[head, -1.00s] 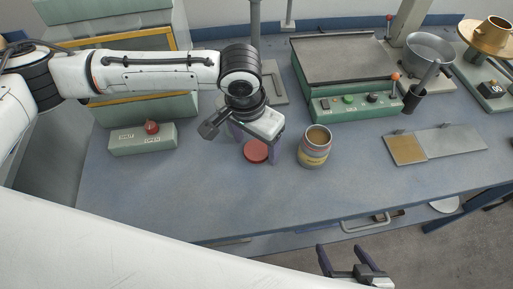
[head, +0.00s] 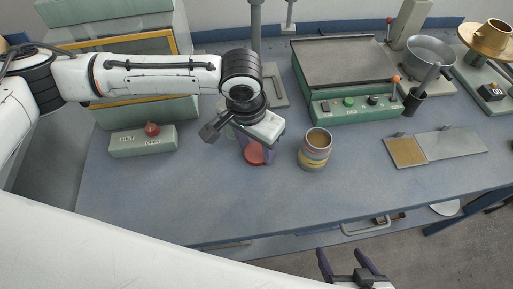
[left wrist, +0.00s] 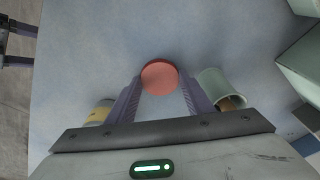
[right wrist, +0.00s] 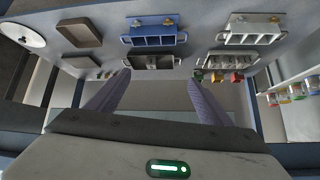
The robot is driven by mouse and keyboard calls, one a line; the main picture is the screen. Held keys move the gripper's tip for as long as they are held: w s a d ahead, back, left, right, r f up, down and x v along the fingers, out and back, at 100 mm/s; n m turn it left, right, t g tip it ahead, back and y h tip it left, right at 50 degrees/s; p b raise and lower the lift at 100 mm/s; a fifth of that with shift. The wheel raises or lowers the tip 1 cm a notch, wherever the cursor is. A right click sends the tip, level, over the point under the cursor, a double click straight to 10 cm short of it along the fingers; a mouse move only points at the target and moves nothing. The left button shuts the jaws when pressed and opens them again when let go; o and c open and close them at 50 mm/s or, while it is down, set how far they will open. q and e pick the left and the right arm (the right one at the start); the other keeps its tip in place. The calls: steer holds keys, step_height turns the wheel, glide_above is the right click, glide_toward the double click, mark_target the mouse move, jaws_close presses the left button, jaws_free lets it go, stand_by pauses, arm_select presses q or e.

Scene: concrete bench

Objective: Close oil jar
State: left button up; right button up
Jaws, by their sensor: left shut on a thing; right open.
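The jar (head: 314,152) stands upright and uncovered on the bench, with a yellow and red band. Part of it shows at lower left in the left wrist view (left wrist: 100,112). In the left wrist view the lid (left wrist: 160,76) sits between the fingertips. I cannot tell whether it touches the bench. My right gripper (head: 350,254) is open and empty, in front of the bench's near edge.
A pale green cup (left wrist: 221,86) stands close beside my left gripper. A green switch box (head: 143,141) is at the left, a control panel (head: 355,106) behind the jar, and a flat plate (head: 437,146) at the right. The bench front (head: 240,205) is clear.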

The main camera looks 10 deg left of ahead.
mark_target(256, 153)
arm_select(q)
step_height(256, 153, up, 10)
stand_by(0.4)
steer(key=s+a+r+n, duration=0.1)
steer(key=s+a+n, duration=0.3)
steer(key=a, duration=0.7)
steer(key=s, duration=0.2)
steer(key=shift+s+a+r+n+y, duration=0.2)
steer(key=shift+s+r+n+y, duration=0.1)
steer(key=shift+s+y, duration=0.1)
